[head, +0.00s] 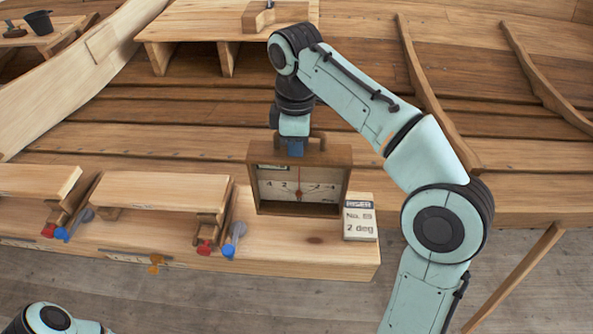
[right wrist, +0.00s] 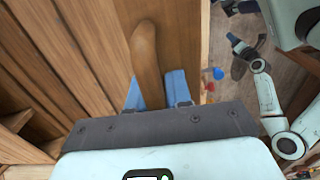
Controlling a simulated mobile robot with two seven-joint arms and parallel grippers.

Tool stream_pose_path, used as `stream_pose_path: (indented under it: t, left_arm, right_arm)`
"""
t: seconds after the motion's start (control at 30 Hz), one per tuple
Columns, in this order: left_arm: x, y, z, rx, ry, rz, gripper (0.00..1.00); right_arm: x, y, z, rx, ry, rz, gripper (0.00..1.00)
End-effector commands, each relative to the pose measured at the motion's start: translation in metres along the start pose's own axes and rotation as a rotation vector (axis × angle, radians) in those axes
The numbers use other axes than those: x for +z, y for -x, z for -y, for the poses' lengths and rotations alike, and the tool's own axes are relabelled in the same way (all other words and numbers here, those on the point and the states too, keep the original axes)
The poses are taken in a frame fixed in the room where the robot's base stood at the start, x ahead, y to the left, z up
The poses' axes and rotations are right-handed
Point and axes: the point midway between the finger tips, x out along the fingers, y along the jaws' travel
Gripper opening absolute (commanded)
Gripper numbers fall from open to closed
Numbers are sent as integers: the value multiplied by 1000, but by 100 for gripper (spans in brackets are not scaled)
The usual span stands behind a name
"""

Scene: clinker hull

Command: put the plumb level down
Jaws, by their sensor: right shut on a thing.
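The plumb level is a brown wooden box frame (head: 345,190) with a pale dial and a red pointer, held upright over the right end of a pale wooden bench (head: 310,255). My right gripper (head: 296,148) is shut on its top handle from above. In the right wrist view the rounded brown handle (right wrist: 147,60) lies between the blue fingers. I cannot tell whether the box's bottom touches the bench. My left gripper (right wrist: 234,40) seems to show small at the end of my left arm in the right wrist view; its fingers are unclear.
A card reading "2 deg" (head: 359,219) is close by the level's right side. Left of it are clamps with red and blue ends (head: 234,240) and raised boards (head: 165,188). Behind are the hull planks and a raised plank with a wooden block (head: 258,17).

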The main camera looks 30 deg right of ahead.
Motion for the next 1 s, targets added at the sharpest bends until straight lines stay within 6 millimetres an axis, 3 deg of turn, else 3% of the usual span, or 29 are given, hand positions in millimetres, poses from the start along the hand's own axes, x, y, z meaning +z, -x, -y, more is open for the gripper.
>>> stream_pose_path:
  t: [0.37, 0.83, 0.87, 0.93, 1.0]
  left_arm:
    - [13, -11, 9, -5, 6, 16, 43]
    - [14, -13, 10, -6, 6, 17, 43]
    - [14, -13, 10, -6, 6, 17, 43]
    - [14, -13, 10, -6, 6, 17, 43]
    - [14, -12, 10, -6, 6, 17, 43]
  right_arm:
    - [1, -47, 1, 0, -2, 0, 0]
    - [0, -54, 0, 1, -1, -2, 0]
    - [0, -55, 0, 0, -1, -1, 22]
    - [0, -54, 0, 1, -1, -1, 44]
    - [0, -54, 0, 1, -1, -1, 44]
